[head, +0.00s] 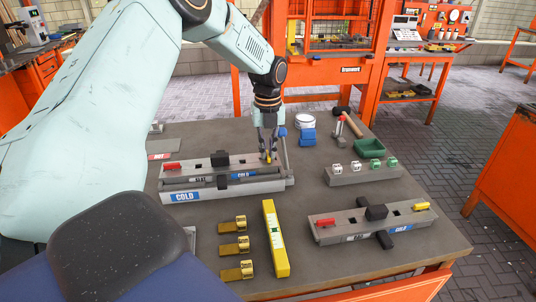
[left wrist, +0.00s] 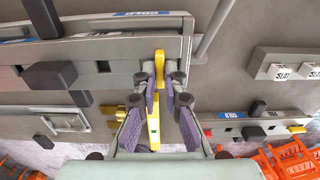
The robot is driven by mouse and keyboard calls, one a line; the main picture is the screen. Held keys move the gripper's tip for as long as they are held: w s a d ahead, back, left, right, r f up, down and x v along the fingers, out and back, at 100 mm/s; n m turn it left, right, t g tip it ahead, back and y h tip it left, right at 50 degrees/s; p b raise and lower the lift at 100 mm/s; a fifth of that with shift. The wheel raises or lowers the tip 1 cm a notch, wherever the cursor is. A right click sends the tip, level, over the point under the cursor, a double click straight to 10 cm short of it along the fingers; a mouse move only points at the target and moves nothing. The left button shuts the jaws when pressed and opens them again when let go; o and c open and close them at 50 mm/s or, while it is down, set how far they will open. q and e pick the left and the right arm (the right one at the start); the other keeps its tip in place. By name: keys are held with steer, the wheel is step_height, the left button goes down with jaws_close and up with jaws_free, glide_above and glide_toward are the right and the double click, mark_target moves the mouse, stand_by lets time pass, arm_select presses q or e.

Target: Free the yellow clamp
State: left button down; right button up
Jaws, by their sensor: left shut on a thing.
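The yellow clamp (head: 268,157) is at the right end of the grey fixture (head: 235,186) labelled COLD. My left gripper (head: 268,150) comes down on it from above and is shut on it, hiding much of it in the head view. In the left wrist view the yellow clamp (left wrist: 159,66) shows between the fingertips (left wrist: 160,78), beside the fixture's bar. A red clamp (head: 172,167) lies at the fixture's left end, with a black block (head: 220,159) between. My right gripper is not in view.
A second fixture (head: 365,226) with red and yellow clamps stands at the right. A yellow level (head: 275,240) and several brass-coloured pieces (head: 234,248) lie in front.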

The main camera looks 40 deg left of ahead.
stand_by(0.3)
arm_select(q)
steer(key=shift+n+p, duration=1.55)
steer(key=shift+n, duration=0.15)
steer(key=shift+n+p, duration=0.4)
steer(key=shift+n, duration=0.3)
